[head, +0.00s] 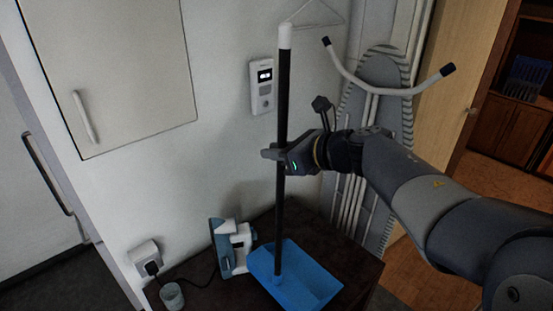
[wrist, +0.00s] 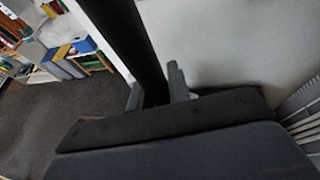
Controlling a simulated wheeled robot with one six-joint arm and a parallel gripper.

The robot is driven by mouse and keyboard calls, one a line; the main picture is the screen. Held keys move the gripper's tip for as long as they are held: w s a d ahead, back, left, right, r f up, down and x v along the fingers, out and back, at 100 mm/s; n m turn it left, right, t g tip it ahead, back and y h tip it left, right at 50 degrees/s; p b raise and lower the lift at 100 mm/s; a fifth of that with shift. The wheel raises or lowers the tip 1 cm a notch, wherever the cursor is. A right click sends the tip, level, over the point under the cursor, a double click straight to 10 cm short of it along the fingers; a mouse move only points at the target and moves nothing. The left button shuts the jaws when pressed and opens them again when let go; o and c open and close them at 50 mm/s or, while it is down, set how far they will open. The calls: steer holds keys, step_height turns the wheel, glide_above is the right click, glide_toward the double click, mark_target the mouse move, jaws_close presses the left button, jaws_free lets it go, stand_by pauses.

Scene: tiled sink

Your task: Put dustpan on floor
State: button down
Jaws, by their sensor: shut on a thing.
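The dustpan has a blue pan (head: 295,282) and a long upright black handle (head: 283,100) with a white top end. The pan is at the top of a dark brown cabinet; I cannot tell whether it touches the surface. My gripper (head: 272,155) is shut on the handle around its middle, reaching in from the right. In the wrist view the black handle (wrist: 132,40) runs up between the two grey fingers of my gripper (wrist: 158,90). The floor (wrist: 40,125) shows grey at the left of the wrist view.
A blue and white iron (head: 232,247) and a small cup (head: 172,296) stand left of the pan on the dark cabinet (head: 345,255). A folded ironing board (head: 380,120) leans behind my arm. A wall cabinet (head: 110,70) hangs at upper left. Wooden floor (head: 425,275) shows at right.

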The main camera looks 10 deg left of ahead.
step_height(320, 180, down, 3)
steer(key=shift+s+r, duration=0.1)
steer(key=shift+r, duration=0.1)
steer(key=shift+f, duration=0.25)
steer(key=c, duration=1.7)
jaws_free()
steer(key=shift+c, duration=0.2)
steer(key=o, duration=0.3)
steer(key=shift+w+a+f, duration=0.1)
steer(key=shift+w+a, duration=0.15)
steer(key=shift+w, duration=0.25)
steer(key=shift+o, duration=0.6)
steer(key=shift+s+r, duration=0.15)
steer(key=shift+r, duration=0.1)
steer(key=shift+d, duration=0.1)
steer(key=b+v, duration=0.3)
steer(key=v, duration=0.9)
steer(key=shift+r, duration=0.2)
